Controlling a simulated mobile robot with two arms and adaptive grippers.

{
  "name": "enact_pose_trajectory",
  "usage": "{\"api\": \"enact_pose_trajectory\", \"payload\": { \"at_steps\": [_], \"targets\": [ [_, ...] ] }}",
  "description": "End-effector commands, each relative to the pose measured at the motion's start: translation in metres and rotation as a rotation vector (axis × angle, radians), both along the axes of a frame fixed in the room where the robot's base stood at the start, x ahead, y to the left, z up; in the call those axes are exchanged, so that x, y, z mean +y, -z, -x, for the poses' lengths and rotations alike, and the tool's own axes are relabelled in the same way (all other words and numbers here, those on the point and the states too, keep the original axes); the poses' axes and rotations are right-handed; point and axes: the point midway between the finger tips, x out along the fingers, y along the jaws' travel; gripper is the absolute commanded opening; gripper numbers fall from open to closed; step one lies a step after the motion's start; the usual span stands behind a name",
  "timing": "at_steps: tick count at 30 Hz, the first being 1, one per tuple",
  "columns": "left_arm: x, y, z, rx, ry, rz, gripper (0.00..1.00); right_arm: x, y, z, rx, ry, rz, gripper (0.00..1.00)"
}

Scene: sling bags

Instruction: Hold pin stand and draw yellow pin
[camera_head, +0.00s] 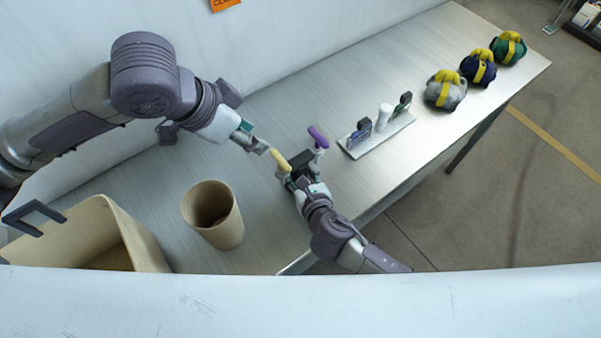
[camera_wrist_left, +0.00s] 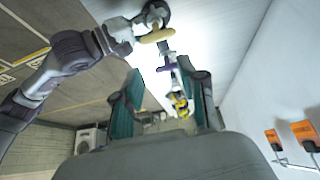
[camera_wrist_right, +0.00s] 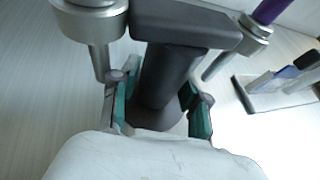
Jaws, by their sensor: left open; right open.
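The pin stand (camera_head: 301,160) is a dark crossbar on a post, standing on the bench. The yellow pin (camera_head: 280,160) is in its left end and the purple pin (camera_head: 318,137) in its right end. My right gripper (camera_head: 298,179) is open, with its teal fingers on either side of the dark post (camera_wrist_right: 165,75) in the right wrist view; I cannot tell if they touch it. My left gripper (camera_head: 254,141) is open and empty, just left of the yellow pin. The left wrist view shows the yellow pin (camera_wrist_left: 157,36) beyond the fingers, not between them.
A tan cup (camera_head: 213,215) and a tan open bin (camera_head: 110,230) stand at the near left. A white rack (camera_head: 385,133) with small items is right of the stand. Several sling bags (camera_head: 445,90) with yellow straps lie along the far right. Bare bench lies behind the stand.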

Motion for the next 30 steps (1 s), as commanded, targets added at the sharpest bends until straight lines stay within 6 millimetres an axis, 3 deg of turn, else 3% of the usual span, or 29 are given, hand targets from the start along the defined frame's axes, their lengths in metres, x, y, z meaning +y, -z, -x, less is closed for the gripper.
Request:
{"api": "enact_pose_trajectory", "payload": {
  "at_steps": [6,14,20,25,30],
  "targets": [
    [0.000,0.000,0.000,0.000,0.000,0.000,0.42,0.000,0.000,0.000,0.000,0.000,0.000,0.44],
    [0.000,0.000,0.000,0.000,0.000,0.000,0.42,0.000,0.000,0.000,0.001,0.000,0.000,0.01],
    [-0.003,0.001,-0.002,-0.009,0.052,-0.025,0.44,0.000,0.000,0.000,0.001,0.000,0.000,0.00],
    [-0.014,0.009,-0.010,-0.041,0.302,-0.142,0.44,0.000,0.000,0.000,0.001,0.000,0.000,0.00],
    [-0.029,0.020,-0.019,-0.076,0.707,-0.308,0.44,0.000,0.000,0.000,0.001,0.000,0.000,0.00]
  ]
}}
